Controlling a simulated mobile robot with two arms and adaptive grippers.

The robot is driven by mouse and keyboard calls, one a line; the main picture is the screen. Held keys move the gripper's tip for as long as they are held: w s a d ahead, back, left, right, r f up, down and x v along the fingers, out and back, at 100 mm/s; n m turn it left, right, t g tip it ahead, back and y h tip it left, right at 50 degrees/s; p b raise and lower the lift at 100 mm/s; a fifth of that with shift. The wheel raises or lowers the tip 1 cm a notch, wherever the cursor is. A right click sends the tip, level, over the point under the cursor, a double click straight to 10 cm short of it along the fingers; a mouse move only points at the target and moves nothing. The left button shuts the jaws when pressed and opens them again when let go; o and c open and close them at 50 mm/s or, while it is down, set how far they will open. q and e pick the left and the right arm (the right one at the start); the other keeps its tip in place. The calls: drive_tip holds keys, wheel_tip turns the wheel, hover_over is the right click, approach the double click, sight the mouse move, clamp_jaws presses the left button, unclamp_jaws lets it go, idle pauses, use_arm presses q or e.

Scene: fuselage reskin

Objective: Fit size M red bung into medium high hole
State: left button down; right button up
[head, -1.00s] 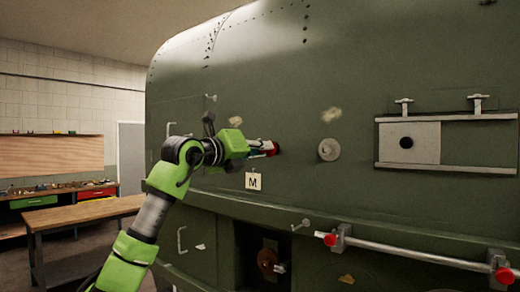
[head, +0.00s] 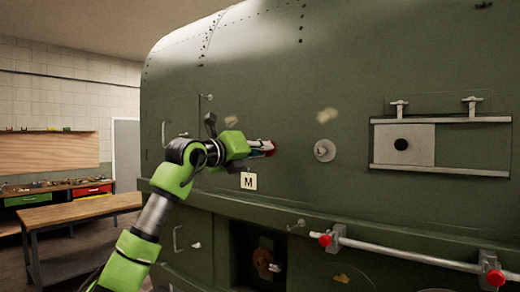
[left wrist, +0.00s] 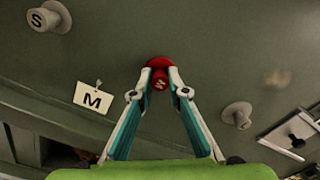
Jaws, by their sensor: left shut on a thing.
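The red bung (left wrist: 159,78) is held by its knob between the fingertips of my left gripper (left wrist: 160,92). Its wide red flange is against or very close to the green fuselage wall (left wrist: 215,55). The flange hides the hole behind it, so I cannot tell how deep the bung sits. The label M (left wrist: 93,97) hangs to the left in the left wrist view. My right gripper is out of view.
A grey L bung (head: 325,150) is in the wall to the right, and a grey S bung (left wrist: 48,17) shows in the left wrist view. A rail (head: 410,255) with red ends juts out low right. A wooden table (head: 75,212) stands at left.

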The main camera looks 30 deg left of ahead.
use_arm(q)
drive_tip(key=shift+w, duration=0.25)
drive_tip(key=c, duration=1.9)
unclamp_jaws()
drive_tip(key=s+b, duration=0.2)
drive_tip(key=s, duration=0.3)
drive_tip(key=shift+a+b, duration=0.15)
drive_tip(key=shift+b, duration=0.25)
